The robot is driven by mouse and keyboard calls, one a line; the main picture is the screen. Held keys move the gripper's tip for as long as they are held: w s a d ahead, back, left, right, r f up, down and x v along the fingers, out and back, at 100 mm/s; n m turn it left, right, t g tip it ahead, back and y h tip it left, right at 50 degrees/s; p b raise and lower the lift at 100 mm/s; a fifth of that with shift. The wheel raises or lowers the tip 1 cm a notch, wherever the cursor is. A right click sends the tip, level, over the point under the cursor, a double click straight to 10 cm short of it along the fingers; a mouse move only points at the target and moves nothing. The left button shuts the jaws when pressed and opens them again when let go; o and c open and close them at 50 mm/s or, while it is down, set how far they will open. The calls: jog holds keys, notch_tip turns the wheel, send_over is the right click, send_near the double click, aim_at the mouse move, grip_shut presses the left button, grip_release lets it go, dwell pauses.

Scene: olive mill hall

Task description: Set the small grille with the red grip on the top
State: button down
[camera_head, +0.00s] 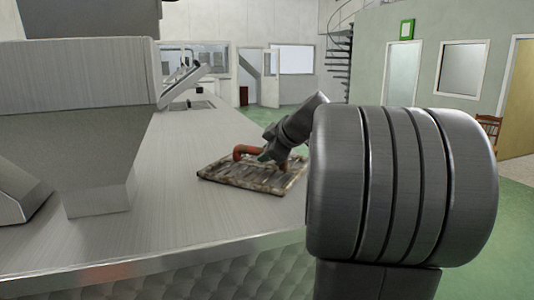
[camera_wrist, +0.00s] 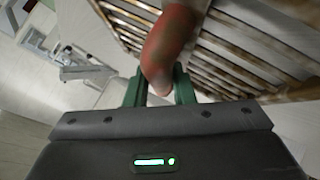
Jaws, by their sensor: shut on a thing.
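The small grille (camera_head: 235,178) is a brown, rusty-looking rack of bars with a red grip (camera_head: 246,151) on its upper side. It appears flat, at the right side of the metal top (camera_head: 180,215). I cannot tell whether it touches the top or hangs just above it. My gripper (camera_head: 270,158) is shut on the red grip. In the wrist view, the green fingers of my gripper (camera_wrist: 160,86) close around the red grip (camera_wrist: 170,45), and the bars of the grille (camera_wrist: 240,55) spread out behind it.
A large metal housing (camera_head: 85,75) stands on the left of the top, with a block (camera_head: 98,200) below it. The top is clear left of and in front of the grille. Green floor (camera_head: 512,210) lies to the right, with a wooden chair (camera_head: 489,128) near the wall.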

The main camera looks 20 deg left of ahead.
jog(key=c, duration=1.2)
grip_release()
jog(key=shift+c, duration=0.2)
jog(key=shift+s+d+r, duration=0.1)
jog(key=shift+d+r, duration=0.05)
jog(key=shift+r, duration=0.05)
jog(key=v, duration=1.1)
jog(key=shift+s+d+r, duration=0.2)
jog(key=shift+s, duration=0.05)
